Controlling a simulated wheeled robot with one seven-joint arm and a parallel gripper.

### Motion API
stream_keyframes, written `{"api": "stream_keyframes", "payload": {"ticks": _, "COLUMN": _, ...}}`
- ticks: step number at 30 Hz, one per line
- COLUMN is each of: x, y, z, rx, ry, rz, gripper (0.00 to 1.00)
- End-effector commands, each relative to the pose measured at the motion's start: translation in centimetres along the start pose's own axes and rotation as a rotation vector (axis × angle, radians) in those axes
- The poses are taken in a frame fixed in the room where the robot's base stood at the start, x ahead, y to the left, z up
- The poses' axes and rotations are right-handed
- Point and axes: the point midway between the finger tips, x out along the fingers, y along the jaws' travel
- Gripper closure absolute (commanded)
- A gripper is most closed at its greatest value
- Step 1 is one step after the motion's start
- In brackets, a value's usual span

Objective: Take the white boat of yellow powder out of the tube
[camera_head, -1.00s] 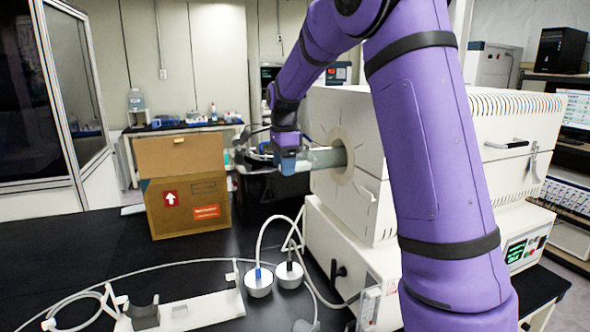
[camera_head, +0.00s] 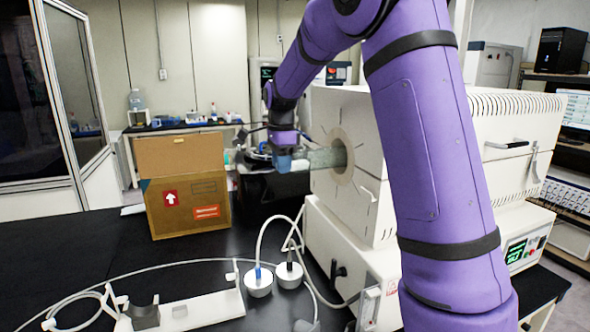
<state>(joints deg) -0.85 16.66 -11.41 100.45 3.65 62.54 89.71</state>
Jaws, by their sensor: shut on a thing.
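A clear tube (camera_head: 325,157) sticks out of the round port on the left face of the white furnace (camera_head: 350,205). My gripper (camera_head: 283,164) is at the tube's open left end. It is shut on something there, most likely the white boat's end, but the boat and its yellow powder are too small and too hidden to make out. My purple arm comes down from above and covers part of the furnace.
An open cardboard box (camera_head: 186,208) stands on the black bench to the left. A white stand (camera_head: 185,312) lies at the front, with cables and two metal end fittings (camera_head: 259,282) nearby. The bench's left part is clear.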

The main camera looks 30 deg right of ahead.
Motion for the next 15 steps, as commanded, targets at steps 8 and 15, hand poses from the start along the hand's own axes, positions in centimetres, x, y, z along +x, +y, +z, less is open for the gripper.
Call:
{"api": "stream_keyframes", "payload": {"ticks": 8, "x": 0.0, "y": 0.0, "z": 1.8, "rx": -0.002, "ry": 0.000, "rz": 0.000, "gripper": 0.82}}
{"api": "stream_keyframes", "payload": {"ticks": 15, "x": 0.0, "y": 0.0, "z": 3.2, "rx": -0.001, "ry": 0.000, "rz": 0.000, "gripper": 0.82}}
